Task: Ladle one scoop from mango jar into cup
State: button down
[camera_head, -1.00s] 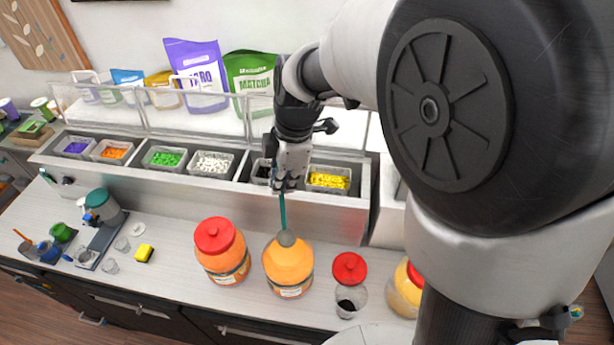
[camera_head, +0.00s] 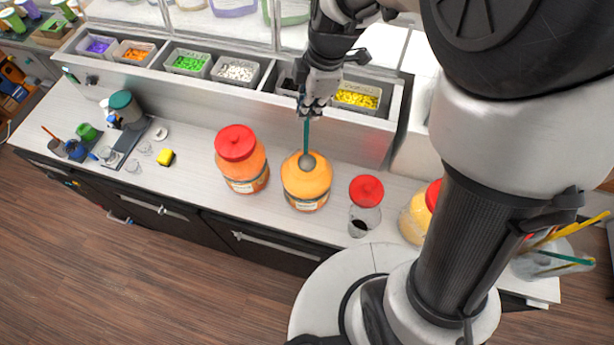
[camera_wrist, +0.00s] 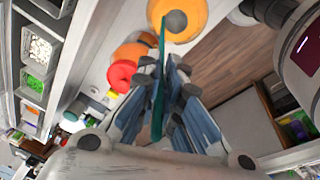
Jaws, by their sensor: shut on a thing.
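My gripper (camera_head: 309,112) is shut on the teal handle of a ladle (camera_head: 306,135), which hangs nearly upright. It also shows in the wrist view, where my gripper's fingers (camera_wrist: 168,72) close around the ladle handle (camera_wrist: 158,95). The ladle's grey bowl (camera_head: 307,160) is at the top of an orange jar without a red lid (camera_head: 306,185); I cannot tell how deep it sits. This looks like the mango jar, but its label is unreadable. Small clear cups (camera_head: 105,153) stand at the left of the counter; I cannot tell which cup is meant.
A red-lidded orange jar (camera_head: 240,165) stands left of the open one. A red-lidded clear jar (camera_head: 365,215) and a yellow jar (camera_head: 414,220) stand right. A topping rail (camera_head: 262,90) runs behind. Counter between sponge and jars is clear.

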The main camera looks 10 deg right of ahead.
notch_tip(320, 180, down, 9)
jog(key=b, duration=0.8)
jog(key=shift+r, duration=0.25)
dwell(1.0)
jog(key=shift+r+p, duration=4.2)
jog(key=shift+r, duration=2.5)
